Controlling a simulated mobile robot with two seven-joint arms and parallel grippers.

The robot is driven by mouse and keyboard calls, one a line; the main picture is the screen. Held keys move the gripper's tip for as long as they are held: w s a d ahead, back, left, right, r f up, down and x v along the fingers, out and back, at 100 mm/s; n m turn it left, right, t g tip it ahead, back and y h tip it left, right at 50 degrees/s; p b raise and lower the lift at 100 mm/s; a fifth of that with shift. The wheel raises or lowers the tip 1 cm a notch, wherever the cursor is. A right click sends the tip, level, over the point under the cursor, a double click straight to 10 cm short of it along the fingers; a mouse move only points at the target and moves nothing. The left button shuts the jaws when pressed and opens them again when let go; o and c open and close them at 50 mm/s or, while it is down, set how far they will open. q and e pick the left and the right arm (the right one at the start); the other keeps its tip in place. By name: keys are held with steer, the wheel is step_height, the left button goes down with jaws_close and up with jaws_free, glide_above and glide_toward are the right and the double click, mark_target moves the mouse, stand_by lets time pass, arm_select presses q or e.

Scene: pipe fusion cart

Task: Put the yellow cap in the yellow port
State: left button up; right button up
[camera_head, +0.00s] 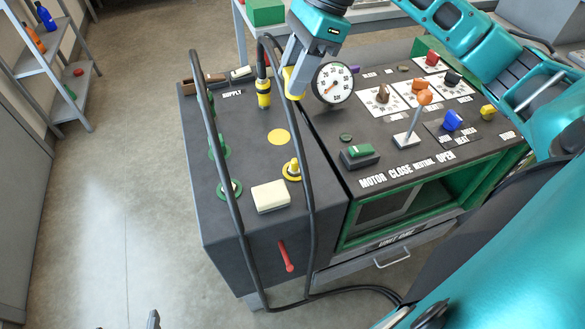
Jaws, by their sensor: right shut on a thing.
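My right gripper (293,93) reaches down from the top over the cart's left deck. It is shut on a yellow piece, which looks like the yellow cap (291,80); the fingers and a black cable partly hide it. A yellow-ringed port (292,172) with an upright yellow fitting is on the deck, below the gripper in the picture. A flat yellow disc (278,137) lies between them. Two dark tips at the bottom edge look like my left gripper (128,323); they stand apart, with nothing seen between them.
A yellow-black cable connector (263,92) stands just left of the gripper. Black cables (222,165) loop over the deck. A gauge (333,83) is close on the right. A cream block (270,196) and green ports (229,188) are nearby. The floor at left is clear.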

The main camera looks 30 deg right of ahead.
mark_target(295, 160)
steer(key=shift+s+f, duration=0.1)
steer(key=shift+f, duration=0.15)
step_height(295, 160, down, 20)
steer(key=b, duration=0.4)
steer(key=shift+r+b, duration=0.2)
steer(key=shift+b, duration=0.15)
steer(key=o, duration=1)
steer(key=shift+f, duration=0.1)
